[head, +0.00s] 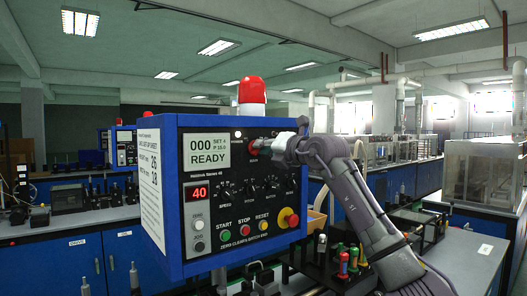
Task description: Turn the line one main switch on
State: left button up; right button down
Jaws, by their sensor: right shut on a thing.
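The blue control box (174,215) stands close in front of me, with a dark front panel. A red rotary switch (253,147) sits at the upper middle of that panel, right of the display (209,151), which reads "000" and "READY". My right gripper (268,146) reaches in from the right and is shut on the red switch. Its fingers hide part of the switch, so I cannot tell the switch's exact angle. My left gripper is not in view.
Below are black knobs (249,187), a green start button (225,237), a red stop button (245,231) and a red emergency button (289,217). A red beacon (252,90) tops the box. A similar blue box (122,147) stands behind left. Small coloured tools (343,263) stand below my right arm.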

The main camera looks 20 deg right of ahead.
jog(key=shift+r+m, duration=0.1)
jog(key=shift+m, duration=0.2)
jog(key=c, duration=1.2)
grip_release()
jog(key=v, duration=1.2)
